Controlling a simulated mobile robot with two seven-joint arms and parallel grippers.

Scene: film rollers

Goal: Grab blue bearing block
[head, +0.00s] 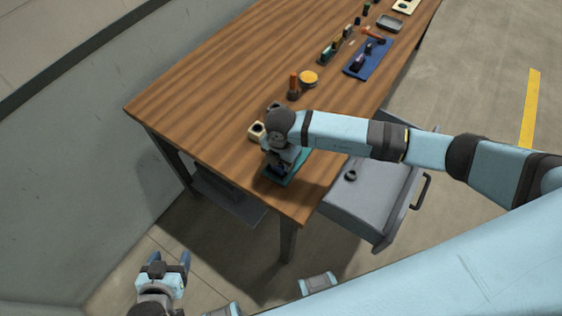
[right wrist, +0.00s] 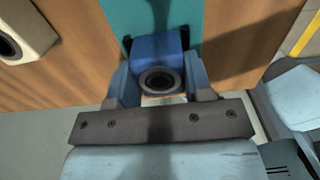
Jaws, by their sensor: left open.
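The blue bearing block (right wrist: 157,45) has a dark round bore facing the camera in the right wrist view. It sits at the teal mat (right wrist: 198,14), which lies near the table's front corner. My right gripper (right wrist: 158,72) is at the block, with one finger close along each side. I cannot tell whether the fingers press on it. In the head view my right gripper (head: 279,168) is low over the teal mat (head: 299,169) and mostly hides the block. My left gripper (head: 170,262) is open and empty, off the table at lower left.
A cream bearing block (head: 257,131) stands beside the right gripper, with an orange-topped bottle (head: 293,86) and yellow round item (head: 309,77) behind. A blue tray (head: 381,62) lies farther back. An open grey drawer (head: 345,208) juts out right. The table's left half is clear.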

